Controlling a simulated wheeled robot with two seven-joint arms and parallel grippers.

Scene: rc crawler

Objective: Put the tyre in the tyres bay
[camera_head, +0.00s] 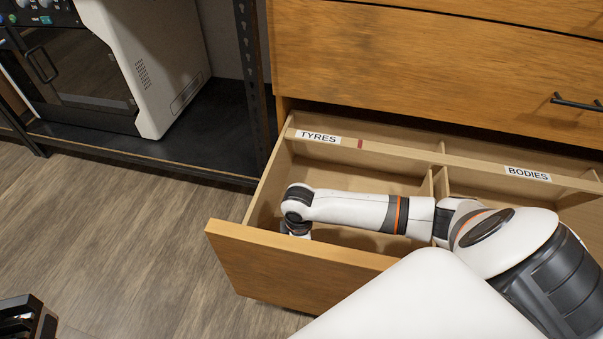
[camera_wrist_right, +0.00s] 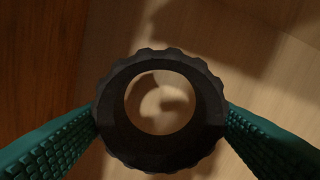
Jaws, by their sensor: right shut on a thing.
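The black knobbly tyre (camera_wrist_right: 117,118) is gripped upright to the camera between the two green fingers of my right gripper (camera_wrist_right: 161,112), its open centre facing the lens. Pale wood shows through the hole. In the head view my right arm reaches into the open drawer, and its wrist points down into the front left of the tyres bay (camera_head: 318,172). The drawer front and wrist hide the tyre there. Whether the tyre touches the bay floor cannot be told. A dark end piece at the bottom left, seemingly my left gripper (camera_head: 25,318), is cut off by the frame.
The drawer front (camera_head: 290,268) stands close before my right wrist. A divider (camera_head: 440,185) separates the tyres bay from the bodies bay (camera_head: 475,190). Closed drawers (camera_head: 420,60) are above. A white machine (camera_head: 160,60) stands on a black shelf at left.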

